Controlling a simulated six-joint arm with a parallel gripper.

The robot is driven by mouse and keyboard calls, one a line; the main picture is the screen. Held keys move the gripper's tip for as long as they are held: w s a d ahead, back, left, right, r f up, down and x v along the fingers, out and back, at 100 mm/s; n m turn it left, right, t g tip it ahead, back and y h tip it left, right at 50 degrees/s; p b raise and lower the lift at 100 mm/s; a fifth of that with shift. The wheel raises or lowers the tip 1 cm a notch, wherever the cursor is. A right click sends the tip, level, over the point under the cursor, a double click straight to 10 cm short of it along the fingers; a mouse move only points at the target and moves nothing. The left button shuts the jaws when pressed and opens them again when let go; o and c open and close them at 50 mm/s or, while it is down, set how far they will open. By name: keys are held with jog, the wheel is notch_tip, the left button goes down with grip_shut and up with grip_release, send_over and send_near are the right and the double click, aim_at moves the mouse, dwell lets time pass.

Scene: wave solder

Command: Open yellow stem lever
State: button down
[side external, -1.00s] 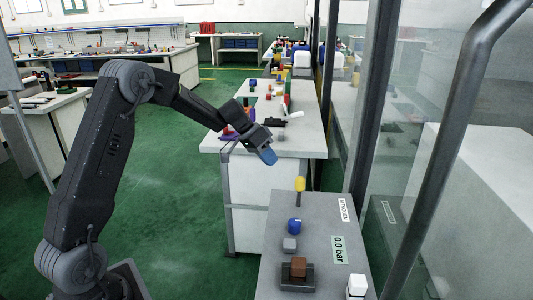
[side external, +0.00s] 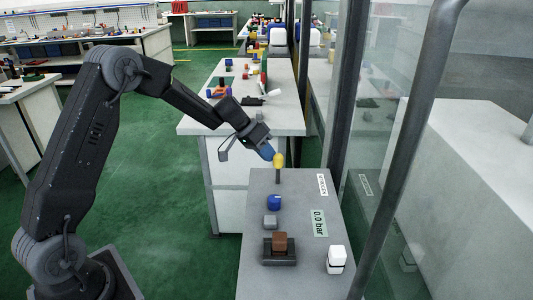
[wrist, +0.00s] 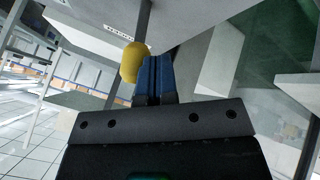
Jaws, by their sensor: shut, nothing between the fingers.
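The yellow stem lever (side external: 279,160) stands upright at the far end of the grey bench, a yellow knob on a dark stem. My gripper (side external: 269,153) has blue fingertips and is just left of the knob in the side view, touching it or nearly so. In the wrist view the yellow knob (wrist: 132,62) is right beside the closed blue fingers (wrist: 153,75), on their left. The fingers are together with nothing between them. Whether they press on the knob cannot be told.
On the grey bench (side external: 255,215) are a blue knob (side external: 274,202), a grey block (side external: 270,222), a brown block in a dark holder (side external: 279,242) and a white block (side external: 336,259). A label (side external: 319,222) reads 0.0 bar. A glass panel with dark posts (side external: 346,100) stands on the right.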

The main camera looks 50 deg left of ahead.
aim_at(267, 188)
jog(key=shift+s+d, duration=0.1)
jog(key=shift+s+d+r+t, duration=0.1)
jog(key=shift+t, duration=0.2)
jog(key=shift+s+d+r+y, duration=0.1)
jog(key=shift+s+d+y, duration=0.1)
jog(key=shift+y, duration=0.2)
jog(key=shift+d+m, duration=0.1)
jog(key=shift+m, duration=0.2)
jog(key=shift+s+d+r, duration=0.15)
jog(key=shift+s+d, duration=1.05)
jog(key=shift+s, duration=0.05)
jog(key=shift+s+d, duration=0.35)
jog(key=shift+d, duration=0.05)
jog(key=shift+s+d+f, duration=0.2)
jog(key=shift+f, duration=0.1)
jog(key=shift+a+f, duration=0.1)
